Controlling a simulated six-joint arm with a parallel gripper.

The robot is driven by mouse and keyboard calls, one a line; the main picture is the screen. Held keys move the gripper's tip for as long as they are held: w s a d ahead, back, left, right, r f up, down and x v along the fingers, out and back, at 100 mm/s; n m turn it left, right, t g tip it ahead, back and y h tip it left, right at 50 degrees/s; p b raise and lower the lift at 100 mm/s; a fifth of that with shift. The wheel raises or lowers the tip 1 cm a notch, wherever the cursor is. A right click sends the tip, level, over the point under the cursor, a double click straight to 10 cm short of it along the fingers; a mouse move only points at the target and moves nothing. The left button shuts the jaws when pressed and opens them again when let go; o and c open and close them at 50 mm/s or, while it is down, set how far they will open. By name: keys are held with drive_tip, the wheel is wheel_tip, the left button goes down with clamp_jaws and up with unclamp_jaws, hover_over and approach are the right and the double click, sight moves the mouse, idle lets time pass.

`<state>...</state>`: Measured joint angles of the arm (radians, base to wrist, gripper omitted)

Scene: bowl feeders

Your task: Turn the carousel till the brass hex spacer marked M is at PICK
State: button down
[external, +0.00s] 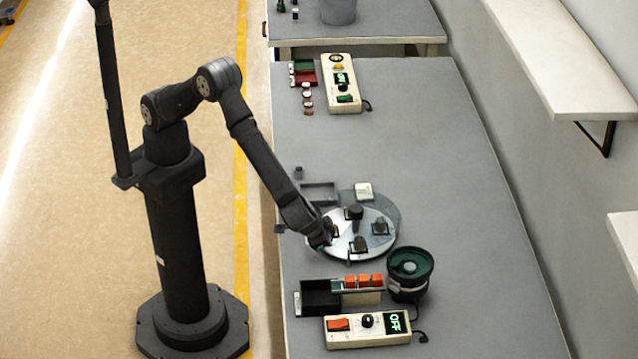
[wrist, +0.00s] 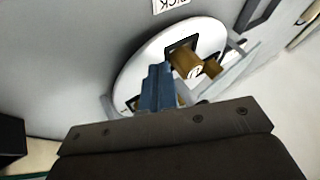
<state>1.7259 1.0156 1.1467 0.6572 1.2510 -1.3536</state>
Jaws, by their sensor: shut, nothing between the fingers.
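The carousel is a pale round disc (external: 345,246) on the grey bench, with a dark centre knob (external: 355,212) and several black-edged nests. My gripper (external: 320,241) is low at its left rim, fingers shut and empty. In the wrist view the blue fingers (wrist: 157,88) stand over the disc (wrist: 135,70) and hide part of it. A brass piece (wrist: 184,63) near a black-edged nest carries a pale mark that I cannot read. Another brass piece (wrist: 213,67) is beside it. A PICK label (wrist: 172,4) is at the top edge, beyond the disc.
A dark green bowl feeder (external: 410,266) stands right of the disc. In front are a black bin (external: 318,298), orange blocks (external: 363,281) and a control box (external: 350,338) reading OFF. A grey tray (external: 319,193) lies behind. The bench right of the carousel is clear.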

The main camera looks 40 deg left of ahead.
sight(334, 219)
drive_tip(key=shift+w+a+m+h, duration=0.2)
drive_tip(key=shift+a+m+h, duration=0.15)
drive_tip(key=shift+a+m, duration=0.15)
drive_tip(key=shift+w+a+m+h, duration=0.15)
drive_tip(key=shift+a+m+h, duration=0.25)
drive_tip(key=shift+m, duration=0.2)
idle(0.6)
drive_tip(key=shift+w+a+m+h, duration=0.25)
drive_tip(key=shift+a+m, duration=0.1)
drive_tip(key=shift+m, duration=0.15)
drive_tip(key=shift+w+a+m+g+h, duration=0.15)
drive_tip(key=shift+w+a+m+h, duration=0.4)
drive_tip(key=shift+m, duration=0.25)
drive_tip(key=shift+w+a+m+g+h, duration=0.15)
drive_tip(key=shift+w+a+m+h, duration=0.15)
drive_tip(key=shift+a+m+h, duration=0.4)
drive_tip(key=shift+w+a+m+g+h, duration=0.4)
drive_tip(key=shift+w+m, duration=0.2)
drive_tip(key=shift+m, duration=0.3)
drive_tip(key=shift+w+a+m+g+h, duration=0.3)
drive_tip(key=shift+w+m, duration=0.3)
drive_tip(key=shift+m, duration=0.3)
drive_tip(key=shift+w+a+m+g+h, duration=0.2)
drive_tip(key=shift+w+m+g+h, duration=0.05)
drive_tip(key=shift+w+m, duration=0.25)
drive_tip(key=shift+w+a+m+g+h, duration=0.15)
drive_tip(key=shift+w+m+g+h, duration=0.1)
drive_tip(key=shift+w+m, duration=0.25)
drive_tip(key=shift+w+a, duration=0.1)
drive_tip(key=shift+w, duration=0.45)
